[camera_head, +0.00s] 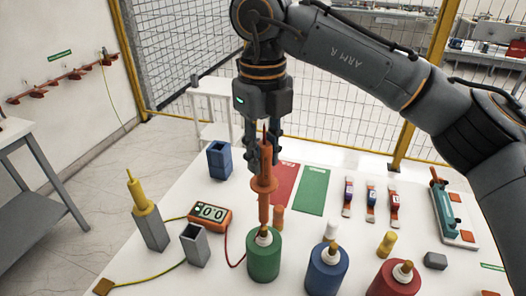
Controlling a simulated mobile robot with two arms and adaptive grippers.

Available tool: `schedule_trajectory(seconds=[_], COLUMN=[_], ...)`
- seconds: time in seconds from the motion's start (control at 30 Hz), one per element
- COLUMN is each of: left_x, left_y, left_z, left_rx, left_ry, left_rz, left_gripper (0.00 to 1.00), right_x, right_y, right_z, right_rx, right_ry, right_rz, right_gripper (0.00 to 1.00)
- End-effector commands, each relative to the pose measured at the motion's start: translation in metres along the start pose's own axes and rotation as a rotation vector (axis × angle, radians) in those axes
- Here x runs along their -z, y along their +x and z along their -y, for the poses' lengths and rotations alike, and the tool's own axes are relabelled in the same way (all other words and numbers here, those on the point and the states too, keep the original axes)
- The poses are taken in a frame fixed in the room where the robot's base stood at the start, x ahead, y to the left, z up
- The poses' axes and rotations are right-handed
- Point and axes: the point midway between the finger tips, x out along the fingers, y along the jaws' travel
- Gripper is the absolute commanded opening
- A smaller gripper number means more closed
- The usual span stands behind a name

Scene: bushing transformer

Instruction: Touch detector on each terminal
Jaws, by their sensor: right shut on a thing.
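My right gripper (263,153) comes down from above and is shut on an orange detector (264,186). The detector is upright, with its lower end at the brass-tipped terminal (263,238) of the green bushing (264,257). I cannot tell whether it touches the terminal or is just above or in front of it. The blue bushing (327,272) stands to the right with a white collar and brass terminal (332,248). The red bushing (393,281) stands further right with a similar terminal (403,270). My left gripper is not in view.
An orange meter (211,217) with cables, a grey holder (195,246) and a yellow probe in a grey holder (151,226) are at left. A blue holder (219,160), red and green mats (313,190), and several tagged items (371,203) lie behind on the white table.

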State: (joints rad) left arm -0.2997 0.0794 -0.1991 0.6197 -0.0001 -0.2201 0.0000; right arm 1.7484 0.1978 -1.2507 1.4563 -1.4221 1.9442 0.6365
Motion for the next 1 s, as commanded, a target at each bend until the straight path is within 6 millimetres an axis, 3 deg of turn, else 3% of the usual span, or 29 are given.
schedule_trajectory(seconds=[1.0], left_x=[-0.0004], left_y=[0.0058], left_z=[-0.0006], left_rx=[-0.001], left_ry=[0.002], left_rz=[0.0], left_gripper=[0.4], right_x=[-0.0001], right_y=[0.007], right_z=[0.0], right_rx=[0.0], right_ry=[0.0], right_rz=[0.0], right_gripper=[0.0])
